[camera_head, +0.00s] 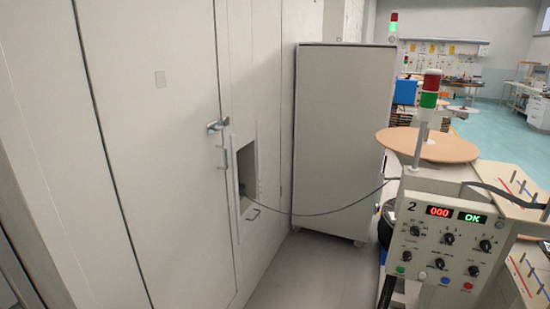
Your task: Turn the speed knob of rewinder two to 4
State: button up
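Rewinder two (402,262) stands at the lower right, with a cream control panel marked "2". Several black knobs sit on the panel in two rows, such as the upper left knob (415,231) and the upper middle knob (448,238). The labels and scales are too small to read, so I cannot tell which is the speed knob or where it points. Coloured buttons line the panel's lower edge. My gripper is not in view.
A tall grey cabinet (343,140) stands behind, left of the rewinder. A cable (325,213) runs from a wall opening (247,175) to the rewinder. A round brown disc (428,146) and a red-green signal lamp (430,90) are above it. Floor (310,270) left of it is clear.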

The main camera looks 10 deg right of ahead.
aim_at(449, 238)
jog(key=z, duration=1.4)
